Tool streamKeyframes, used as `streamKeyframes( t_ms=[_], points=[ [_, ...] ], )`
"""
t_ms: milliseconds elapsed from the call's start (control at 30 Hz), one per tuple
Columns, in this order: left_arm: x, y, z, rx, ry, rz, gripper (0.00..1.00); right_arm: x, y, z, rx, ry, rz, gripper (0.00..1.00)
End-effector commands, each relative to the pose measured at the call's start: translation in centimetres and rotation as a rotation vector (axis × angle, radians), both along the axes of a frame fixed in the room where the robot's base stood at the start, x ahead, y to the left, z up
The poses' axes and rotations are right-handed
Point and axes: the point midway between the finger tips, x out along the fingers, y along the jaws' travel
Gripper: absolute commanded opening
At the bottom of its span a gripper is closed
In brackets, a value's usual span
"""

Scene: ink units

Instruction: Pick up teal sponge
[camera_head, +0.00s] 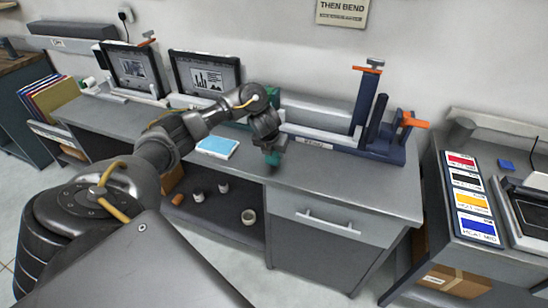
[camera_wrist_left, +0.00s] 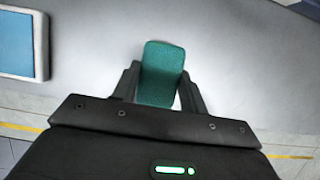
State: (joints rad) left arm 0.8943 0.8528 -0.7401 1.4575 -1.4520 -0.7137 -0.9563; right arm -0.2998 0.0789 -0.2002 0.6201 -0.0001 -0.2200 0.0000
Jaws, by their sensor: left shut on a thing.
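The teal sponge (camera_wrist_left: 162,72) is a small block with rounded corners, held between the two fingers of my left gripper (camera_wrist_left: 160,88) in the left wrist view. The fingers touch its two sides. In the head view my left gripper (camera_head: 272,150) points down over the grey desk near its front edge, and the sponge (camera_head: 272,159) shows at its tips. I cannot tell whether the sponge touches the desk top. My right gripper is not in view.
A light blue pad (camera_head: 217,147) lies on the desk left of the gripper. A dark blue clamp-like frame with orange handles (camera_head: 385,140) stands to the right. Framed pictures (camera_head: 207,75) stand behind. The desk top (camera_head: 330,180) right of the gripper is clear.

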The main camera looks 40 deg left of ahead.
Motion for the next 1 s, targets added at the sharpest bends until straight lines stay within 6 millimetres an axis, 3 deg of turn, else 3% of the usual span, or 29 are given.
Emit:
streamKeyframes(
  t_ms=[33,100,267,600,800,1000],
  points=[
    [-0.2,0.2,1.9,0.006,-0.008,-0.002,0.21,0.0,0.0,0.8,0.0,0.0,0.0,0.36],
    [-1.8,0.3,3.8,0.009,-0.004,-0.004,0.21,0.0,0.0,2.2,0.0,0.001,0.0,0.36],
    [-5.0,0.3,7.4,0.006,-0.005,-0.004,0.21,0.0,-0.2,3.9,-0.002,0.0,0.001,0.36],
    [-11.9,0.2,9.8,0.001,-0.002,-0.001,0.21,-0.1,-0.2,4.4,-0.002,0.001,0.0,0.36],
    [-13.7,0.2,10.5,-0.001,-0.001,0.0,0.21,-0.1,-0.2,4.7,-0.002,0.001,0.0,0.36],
    [-14.0,0.2,10.5,-0.001,-0.001,0.001,0.21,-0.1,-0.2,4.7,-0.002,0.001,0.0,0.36]
  ],
)
